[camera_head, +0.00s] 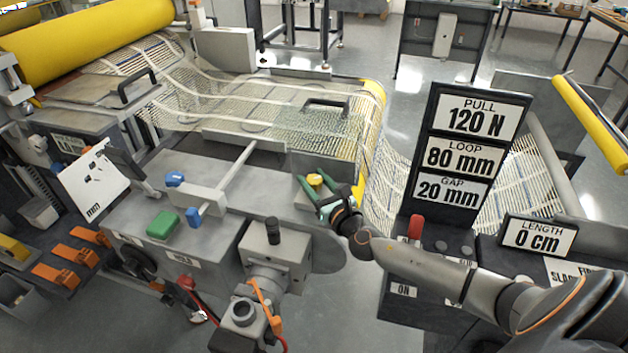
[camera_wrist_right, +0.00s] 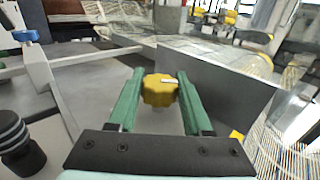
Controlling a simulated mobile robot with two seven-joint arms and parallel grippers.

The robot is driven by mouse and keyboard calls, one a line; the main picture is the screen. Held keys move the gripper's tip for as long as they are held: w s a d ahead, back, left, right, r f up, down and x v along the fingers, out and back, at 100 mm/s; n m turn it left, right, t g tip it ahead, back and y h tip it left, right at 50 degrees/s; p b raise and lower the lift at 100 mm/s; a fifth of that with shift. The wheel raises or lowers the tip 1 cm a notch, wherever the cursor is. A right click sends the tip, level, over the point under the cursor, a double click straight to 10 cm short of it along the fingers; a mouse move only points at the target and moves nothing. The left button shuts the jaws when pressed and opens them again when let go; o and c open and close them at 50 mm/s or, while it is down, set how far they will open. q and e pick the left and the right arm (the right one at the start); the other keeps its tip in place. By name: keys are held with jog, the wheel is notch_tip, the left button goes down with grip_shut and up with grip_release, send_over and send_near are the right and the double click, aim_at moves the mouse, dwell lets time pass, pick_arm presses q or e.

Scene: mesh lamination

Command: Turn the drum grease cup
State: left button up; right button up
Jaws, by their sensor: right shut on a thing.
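The drum grease cup is a small yellow scalloped knob (camera_head: 314,180) with a pale mark on top, on the grey machine at the right end of its top plate. It also shows in the right wrist view (camera_wrist_right: 159,90), between the two green fingers. My right gripper (camera_head: 312,187) reaches in from the right and is shut on the knob, one finger on each side. The same gripper (camera_wrist_right: 159,92) fills the lower middle of the right wrist view. My left gripper does not show.
Mesh (camera_head: 262,115) runs across the machine behind the knob. A grey upright plate (camera_wrist_right: 225,95) stands close right of the gripper. A black-topped post (camera_head: 273,231) and a green block (camera_head: 163,225) are to the left. A sign tower (camera_head: 467,150) stands to the right.

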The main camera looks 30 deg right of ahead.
grip_shut()
jog(key=shift+h, duration=0.3)
jog(key=shift+a+r+m+h+p, duration=0.1)
jog(key=shift+m+h+p, duration=0.7)
jog(key=shift+h+p, duration=0.2)
jog(key=m+g+h+p, duration=0.1)
jog(key=m+h, duration=0.1)
jog(key=h, duration=0.1)
jog(key=m+g+h, duration=0.2)
jog(key=h, duration=0.1)
jog(key=shift+f+m+h, duration=0.2)
jog(key=shift+m+h, duration=0.1)
jog(key=shift+m+g+h+b, duration=0.3)
jog(key=shift+m+g+h, duration=0.9)
jog(key=shift+g+h, duration=0.2)
jog(key=shift+m+g+h, duration=0.3)
